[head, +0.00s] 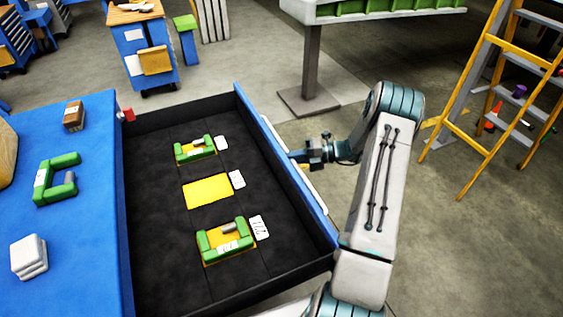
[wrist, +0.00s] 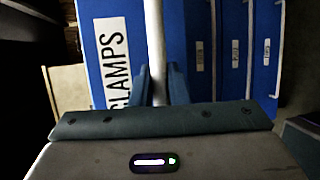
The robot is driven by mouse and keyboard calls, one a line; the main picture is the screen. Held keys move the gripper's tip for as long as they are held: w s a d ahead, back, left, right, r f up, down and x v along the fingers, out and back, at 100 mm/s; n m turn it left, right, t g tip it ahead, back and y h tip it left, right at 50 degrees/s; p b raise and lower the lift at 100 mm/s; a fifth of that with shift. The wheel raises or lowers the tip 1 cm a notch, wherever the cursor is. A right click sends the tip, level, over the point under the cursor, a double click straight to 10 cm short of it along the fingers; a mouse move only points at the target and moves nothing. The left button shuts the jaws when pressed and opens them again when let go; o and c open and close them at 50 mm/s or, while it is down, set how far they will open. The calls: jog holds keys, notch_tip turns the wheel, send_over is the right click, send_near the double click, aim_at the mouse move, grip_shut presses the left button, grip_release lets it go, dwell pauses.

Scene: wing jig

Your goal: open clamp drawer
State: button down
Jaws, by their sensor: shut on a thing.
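The clamp drawer (head: 160,240) is pulled well out from the blue cabinet in the head view, its black interior showing. Two green clamps, one at the far side (head: 196,149) and one at the near side (head: 226,241), lie in it, with a bare yellow patch (head: 207,190) between them. In the wrist view the blue front (wrist: 108,45) reads "CLAMPS". My gripper (head: 303,156) is at the outside of the drawer front, shut on the pale drawer handle (wrist: 155,40). The fingers sit on both sides of the bar.
On the blue cabinet top (head: 85,220) lie a green clamp (head: 56,178), a brown block (head: 74,116) and a white stack (head: 29,257). A yellow ladder (head: 500,80) stands at the right. A grey post (head: 312,65) stands beyond the drawer.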

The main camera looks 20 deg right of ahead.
jog(key=shift+d, duration=0.95)
jog(key=c, duration=1.4)
grip_release()
jog(key=b+v, duration=0.2)
jog(key=v, duration=1.2)
jog(key=shift+w+b, duration=0.2)
jog(key=shift+b, duration=0.2)
